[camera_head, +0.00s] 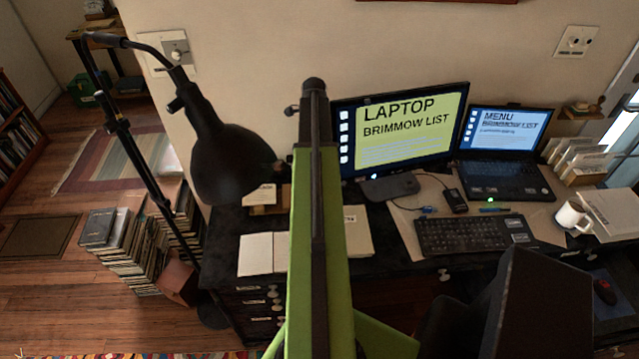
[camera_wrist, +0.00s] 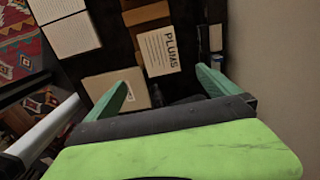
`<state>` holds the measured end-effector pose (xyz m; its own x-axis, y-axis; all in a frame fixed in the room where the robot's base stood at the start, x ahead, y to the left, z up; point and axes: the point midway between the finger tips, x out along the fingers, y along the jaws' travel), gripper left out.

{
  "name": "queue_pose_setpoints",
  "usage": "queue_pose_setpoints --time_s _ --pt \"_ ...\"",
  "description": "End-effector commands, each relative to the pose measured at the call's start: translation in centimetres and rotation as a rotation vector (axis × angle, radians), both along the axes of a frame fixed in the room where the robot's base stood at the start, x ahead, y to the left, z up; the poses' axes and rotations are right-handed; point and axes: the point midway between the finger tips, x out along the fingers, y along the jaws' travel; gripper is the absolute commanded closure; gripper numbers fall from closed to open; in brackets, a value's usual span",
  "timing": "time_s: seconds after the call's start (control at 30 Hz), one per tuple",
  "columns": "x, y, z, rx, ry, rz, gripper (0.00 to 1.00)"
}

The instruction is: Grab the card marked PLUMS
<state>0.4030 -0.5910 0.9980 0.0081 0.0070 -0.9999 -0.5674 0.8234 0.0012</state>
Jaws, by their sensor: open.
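The card marked PLUMS (camera_wrist: 158,54) is cream with dark print and shows in the upper middle of the wrist view, leaning or lying by a brown block (camera_wrist: 147,13); its exact tilt is hard to tell. My gripper (camera_wrist: 164,80) is open, its two green fingers apart and nothing between them. The card shows beyond the fingertips, between their directions; I see no contact. My gripper is hidden there behind my green arm.
A tan box or card (camera_wrist: 112,88) lies by the left finger. A pale open book (camera_wrist: 72,36) lies at upper left. The wall (camera_wrist: 275,60) is close on the right. A black lamp (camera_head: 228,155), monitor (camera_head: 410,130) and keyboard (camera_head: 462,235) crowd the desk.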

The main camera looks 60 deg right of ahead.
Motion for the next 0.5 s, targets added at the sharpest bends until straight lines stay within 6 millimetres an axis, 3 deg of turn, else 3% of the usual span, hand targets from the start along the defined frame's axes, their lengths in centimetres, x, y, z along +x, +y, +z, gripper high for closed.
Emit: queue_pose_setpoints --time_s 0.27,0.5 --pt "0.4 0.6 -0.4 -0.008 0.006 0.010 0.00" --pt "0.8 0.8 -5.0 -0.008 0.006 0.015 0.00"
